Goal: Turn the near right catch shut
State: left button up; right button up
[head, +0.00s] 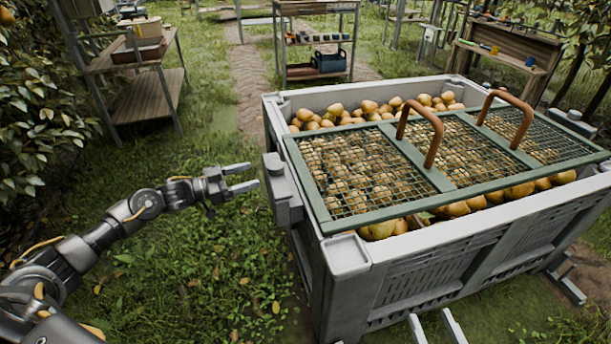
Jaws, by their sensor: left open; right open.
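A grey crate (345,257) full of pears has a green-framed mesh lid (428,178) with two brown handles lying over it. A grey catch-like block (284,195) sits on the crate's left side, and another (573,121) is by its far right side. I cannot make out a near right catch for certain. My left gripper (244,178) is open and empty, just left of the left block and apart from it. My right gripper (435,322) shows only its two spread fingertips at the bottom edge, in front of the crate's near wall; the rest is out of view.
A wooden shelf stand (145,100) with tubs is at the upper left. A bench (316,71) with a blue crate stands behind, and another workbench (505,57) is at the upper right. Leafy bushes line the left edge.

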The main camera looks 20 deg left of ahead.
aim_at(281, 165)
pick_arm(q)
jog(key=b+x, duration=0.1)
jog(key=x, duration=0.8)
jog(key=shift+b+x, duration=0.3)
jog(key=shift+x, duration=0.6)
pick_arm(e)
jog(key=r+t+y, duration=0.1)
jog(key=s+a+r+t+y, duration=0.1)
jog(key=r, duration=0.1)
jog(key=r+n+y, duration=0.1)
jog(key=r, duration=0.1)
jog(key=shift+s+a+r+t, duration=0.2)
jog(key=shift+a+r+t, duration=0.05)
jog(key=shift+a+t, duration=0.15)
pick_arm(q)
jog(key=shift+r, duration=0.1)
jog(key=c, duration=1.4)
